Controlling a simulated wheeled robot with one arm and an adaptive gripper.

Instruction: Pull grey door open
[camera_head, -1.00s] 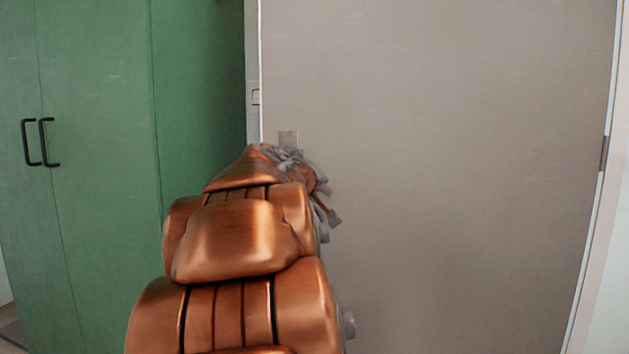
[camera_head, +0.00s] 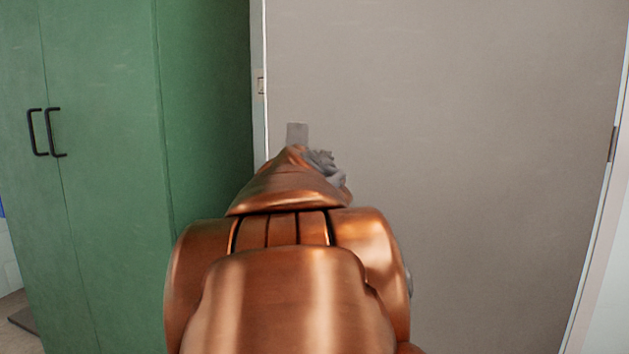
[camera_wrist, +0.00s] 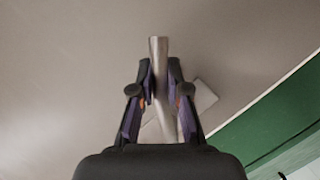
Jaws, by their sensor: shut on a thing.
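The grey door (camera_head: 470,150) fills the right of the head view, and its plain face also shows in the wrist view (camera_wrist: 70,60). A small metal handle plate (camera_head: 297,132) sits near the door's left edge. In the wrist view my gripper (camera_wrist: 160,88) has its two dark fingers closed around the metal handle bar (camera_wrist: 158,52), with the plate (camera_wrist: 204,97) just to the right. In the head view my copper arm hides the handle bar and most of the gripper. I cannot tell whether the door stands slightly ajar.
A tall green cabinet (camera_head: 100,180) with two black handles (camera_head: 46,132) stands close at the door's left. A small wall switch (camera_head: 261,86) shows in the narrow strip between them. A hinge (camera_head: 612,144) is on the door's right edge by the white frame (camera_head: 602,240).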

